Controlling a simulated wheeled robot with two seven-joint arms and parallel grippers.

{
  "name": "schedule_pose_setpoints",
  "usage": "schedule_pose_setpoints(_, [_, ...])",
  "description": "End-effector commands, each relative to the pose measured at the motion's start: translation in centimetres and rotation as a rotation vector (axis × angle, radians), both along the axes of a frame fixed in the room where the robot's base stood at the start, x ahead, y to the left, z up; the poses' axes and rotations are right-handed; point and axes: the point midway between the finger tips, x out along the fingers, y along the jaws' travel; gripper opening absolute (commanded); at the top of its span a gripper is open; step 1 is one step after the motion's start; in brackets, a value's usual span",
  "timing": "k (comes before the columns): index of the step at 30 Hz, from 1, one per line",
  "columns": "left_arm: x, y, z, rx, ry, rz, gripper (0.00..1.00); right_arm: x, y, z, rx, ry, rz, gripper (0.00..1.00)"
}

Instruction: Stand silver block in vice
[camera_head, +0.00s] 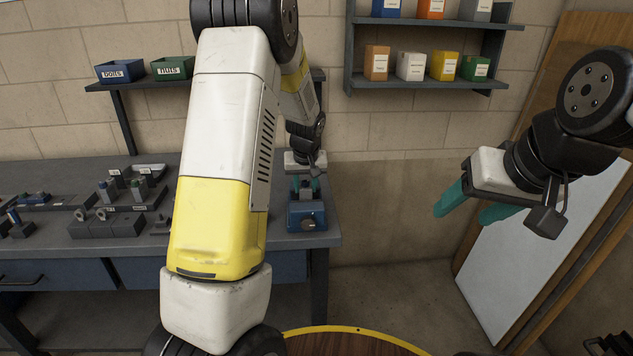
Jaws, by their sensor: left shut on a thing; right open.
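The blue vice (307,216) stands at the right end of the grey workbench, with a dark round knob on its front. My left gripper (306,187) points down directly over the vice, its teal fingertips close to the vice's top. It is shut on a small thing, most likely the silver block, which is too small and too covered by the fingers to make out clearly. I cannot tell whether the block touches the vice jaws. My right gripper (462,206) is open and empty, out to the right, away from the bench.
Fixtures and small parts (118,222) lie on the workbench (200,246) left of my arm. A blue bin (121,72) and a green bin (173,68) sit on a shelf behind. Small boxes (411,66) fill wall shelves. A whitish board (535,260) leans at right.

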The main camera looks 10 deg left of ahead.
Motion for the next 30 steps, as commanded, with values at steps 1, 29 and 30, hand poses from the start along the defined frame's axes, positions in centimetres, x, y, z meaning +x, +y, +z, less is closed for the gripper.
schedule_pose_setpoints(1, [0.1,0.0,0.4,0.000,-0.002,0.000,0.00,0.0,0.0,0.0,0.000,0.000,0.000,0.59])
schedule_pose_setpoints(29, [0.0,0.0,3.4,0.000,-0.001,-0.001,0.00,0.0,0.0,0.0,0.000,0.000,0.000,0.59])
schedule_pose_setpoints(30, [0.0,0.0,3.4,0.000,-0.001,-0.001,0.00,0.0,0.0,0.0,0.000,0.000,0.000,0.59])
